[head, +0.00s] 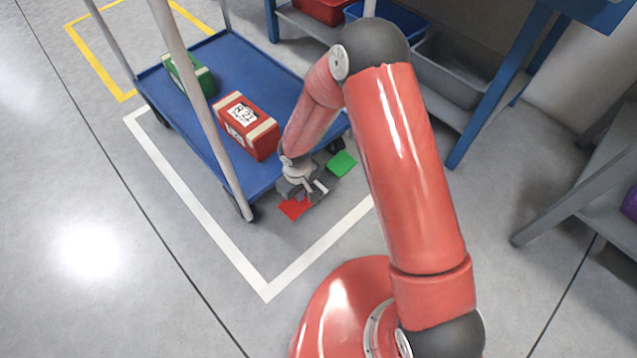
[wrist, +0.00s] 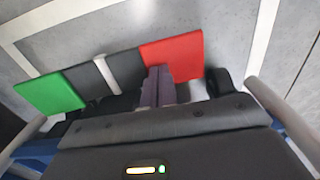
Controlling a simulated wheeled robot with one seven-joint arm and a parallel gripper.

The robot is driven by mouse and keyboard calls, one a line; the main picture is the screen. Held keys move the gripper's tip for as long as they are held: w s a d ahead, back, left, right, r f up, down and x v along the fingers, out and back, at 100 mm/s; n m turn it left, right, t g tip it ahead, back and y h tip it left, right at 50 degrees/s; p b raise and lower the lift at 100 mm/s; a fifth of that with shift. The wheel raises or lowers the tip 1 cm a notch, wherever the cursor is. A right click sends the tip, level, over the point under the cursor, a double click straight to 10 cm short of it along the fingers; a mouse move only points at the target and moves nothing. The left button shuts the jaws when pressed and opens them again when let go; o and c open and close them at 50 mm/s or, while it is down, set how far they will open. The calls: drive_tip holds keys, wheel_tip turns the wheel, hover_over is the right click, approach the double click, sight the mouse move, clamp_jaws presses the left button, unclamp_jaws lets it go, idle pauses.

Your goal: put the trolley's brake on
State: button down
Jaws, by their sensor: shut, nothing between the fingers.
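The trolley (head: 225,80) is a blue flat deck with grey upright posts. At its near end, low to the floor, a bar has a red pad (head: 293,209) and a green pad (head: 342,163). In the wrist view the red pad (wrist: 172,57) is on the right, the green pad (wrist: 50,90) on the left, with dark grey between them. I cannot tell which pad sits lower. My gripper (head: 317,188) is shut and empty, pointing down over the bar. In the wrist view its fingers (wrist: 158,85) overlap the red pad's inner edge; contact is unclear.
A red box (head: 262,138) and a green box (head: 200,82) ride on the trolley deck. White floor lines (head: 310,255) surround the trolley. A blue-framed rack (head: 485,125) with bins stands at right. The floor at left is clear.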

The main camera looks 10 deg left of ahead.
wheel_tip(320, 180, up, 7)
drive_tip(key=p, duration=0.4)
drive_tip(key=shift+p, duration=0.3)
idle(0.6)
